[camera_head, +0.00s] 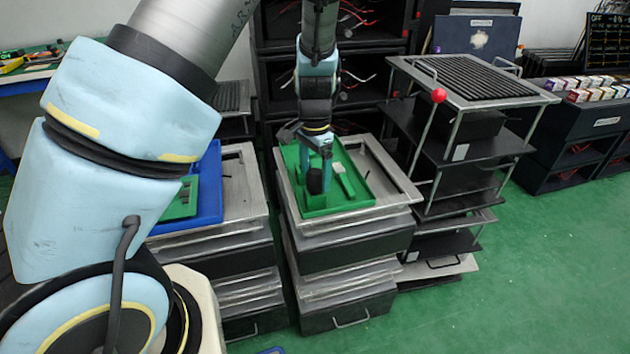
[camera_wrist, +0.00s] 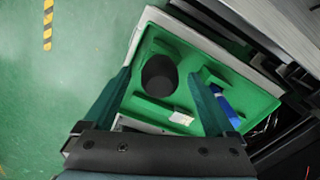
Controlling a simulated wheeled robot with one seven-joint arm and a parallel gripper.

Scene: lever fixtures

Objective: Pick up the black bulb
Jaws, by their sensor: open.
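The black bulb (camera_head: 315,181) shows as a dark rounded shape at the front of the green tray (camera_head: 352,203) in the head view. In the wrist view the bulb (camera_wrist: 159,78) is a dark round shape in the tray (camera_wrist: 246,80), ahead of my fingertips and between their lines. My gripper (camera_head: 317,158) points down over the tray, just above and behind the bulb in the head view. In the wrist view my gripper (camera_wrist: 162,88) has its two fingers wide apart with nothing held. I cannot tell the exact gap to the bulb.
A white piece (camera_head: 344,181) lies in the tray right of the bulb. A blue object (camera_wrist: 226,104) sits near the right finger in the wrist view. A blue tray (camera_head: 209,205) stands left. A rack with a red ball knob (camera_head: 439,95) stands right. Green floor is clear at right.

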